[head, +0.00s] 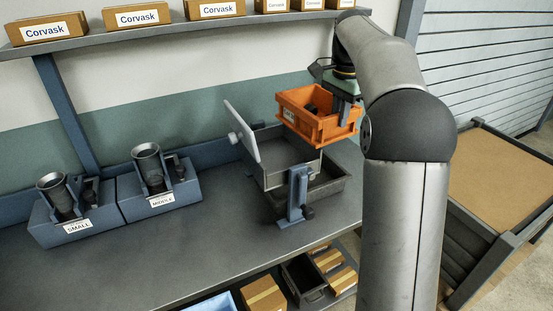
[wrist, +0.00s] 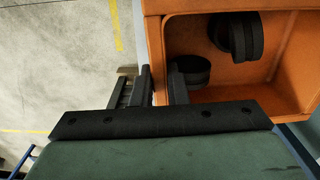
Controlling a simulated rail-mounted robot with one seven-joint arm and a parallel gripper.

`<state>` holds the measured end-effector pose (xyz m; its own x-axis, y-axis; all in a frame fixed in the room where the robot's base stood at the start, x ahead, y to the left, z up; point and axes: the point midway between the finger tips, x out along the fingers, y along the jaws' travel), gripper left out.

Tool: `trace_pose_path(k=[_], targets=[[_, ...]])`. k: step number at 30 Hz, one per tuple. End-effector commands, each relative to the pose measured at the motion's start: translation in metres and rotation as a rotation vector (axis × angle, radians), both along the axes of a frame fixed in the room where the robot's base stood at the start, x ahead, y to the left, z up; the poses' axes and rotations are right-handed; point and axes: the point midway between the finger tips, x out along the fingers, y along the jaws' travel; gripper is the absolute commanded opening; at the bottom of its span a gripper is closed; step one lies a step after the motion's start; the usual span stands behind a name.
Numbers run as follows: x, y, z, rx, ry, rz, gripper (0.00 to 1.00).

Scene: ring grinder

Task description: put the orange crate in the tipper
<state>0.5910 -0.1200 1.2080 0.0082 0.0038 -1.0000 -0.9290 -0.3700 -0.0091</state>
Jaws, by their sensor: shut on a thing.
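The orange crate (head: 316,126) hangs in the air in the head view. My gripper (head: 345,110) is shut on its right-hand wall. In the wrist view the two dark fingers of my gripper (wrist: 161,88) pinch the wall of the orange crate (wrist: 290,60), one inside and one outside. Dark round pieces (wrist: 240,38) lie inside the crate. The tipper (head: 278,168), a grey open box with a raised pale plate at its left and a blue post in front, stands on the bench. The crate is above its right rear part in the picture; the exact gap cannot be told.
Two blue holders with cups, labelled SMALL (head: 72,215) and MIDDLE (head: 160,187), stand left on the bench (head: 190,245). A shelf (head: 185,37) with several Corvask boxes runs above. Boxes and bins lie below the bench. A brown-topped cart (head: 495,180) stands at right.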

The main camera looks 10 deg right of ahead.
Motion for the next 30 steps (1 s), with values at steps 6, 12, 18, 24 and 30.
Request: trace_pose_path(k=[6, 12, 18, 24, 30], targets=[[0.024, 0.071, -0.013, 0.001, -0.004, -0.036, 0.0], [0.033, 0.111, -0.02, 0.0, -0.004, -0.07, 0.0], [0.035, 0.12, -0.041, 0.0, -0.002, -0.08, 0.0], [0.035, 0.12, -0.074, 0.0, -0.003, -0.079, 0.0], [0.035, 0.119, -0.091, 0.0, -0.003, -0.08, 0.0]])
